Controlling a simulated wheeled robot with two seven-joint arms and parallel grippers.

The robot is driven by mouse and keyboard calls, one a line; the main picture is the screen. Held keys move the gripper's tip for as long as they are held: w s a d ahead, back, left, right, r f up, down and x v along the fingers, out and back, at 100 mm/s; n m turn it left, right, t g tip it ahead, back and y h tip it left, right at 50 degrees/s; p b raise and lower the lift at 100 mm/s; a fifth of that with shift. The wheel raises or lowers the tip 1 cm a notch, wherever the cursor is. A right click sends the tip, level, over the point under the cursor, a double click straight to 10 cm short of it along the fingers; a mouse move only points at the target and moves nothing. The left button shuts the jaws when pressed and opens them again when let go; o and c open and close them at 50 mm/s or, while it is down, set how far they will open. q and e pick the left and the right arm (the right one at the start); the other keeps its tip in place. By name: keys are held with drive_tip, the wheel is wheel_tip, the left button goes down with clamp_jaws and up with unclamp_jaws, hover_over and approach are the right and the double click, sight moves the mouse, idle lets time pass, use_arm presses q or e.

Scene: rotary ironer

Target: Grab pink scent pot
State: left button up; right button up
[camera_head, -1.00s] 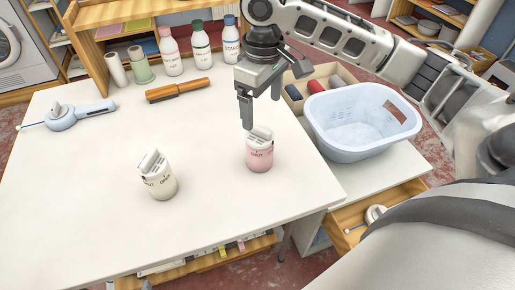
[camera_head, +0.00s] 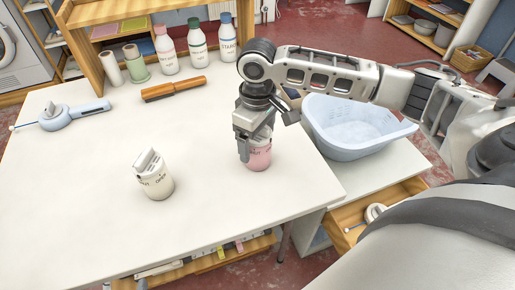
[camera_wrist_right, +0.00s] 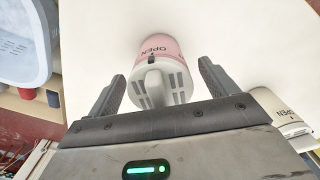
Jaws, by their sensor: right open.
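The pink scent pot (camera_head: 258,159) stands on the white table near its right edge, partly hidden behind my right gripper (camera_head: 257,150). In the right wrist view the pot (camera_wrist_right: 157,52) has a pink body marked OPEN and a white slotted lid with a raised grip. My right gripper (camera_wrist_right: 163,92) points down over it, open, with one finger on either side of the lid. A gap shows beside the lid on both sides. A white scent pot (camera_head: 156,180) stands to the left on the table; it also shows in the right wrist view (camera_wrist_right: 284,112). My left gripper is out of view.
A light blue basket (camera_head: 352,130) stands to the right, behind my right arm. An orange-brown tool (camera_head: 174,89), several bottles (camera_head: 197,45) and a light blue device (camera_head: 68,116) are farther back. The table's left and front middle (camera_head: 80,210) is clear.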

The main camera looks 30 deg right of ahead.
drive_tip(key=c, duration=1.1)
drive_tip(key=shift+r, duration=0.15)
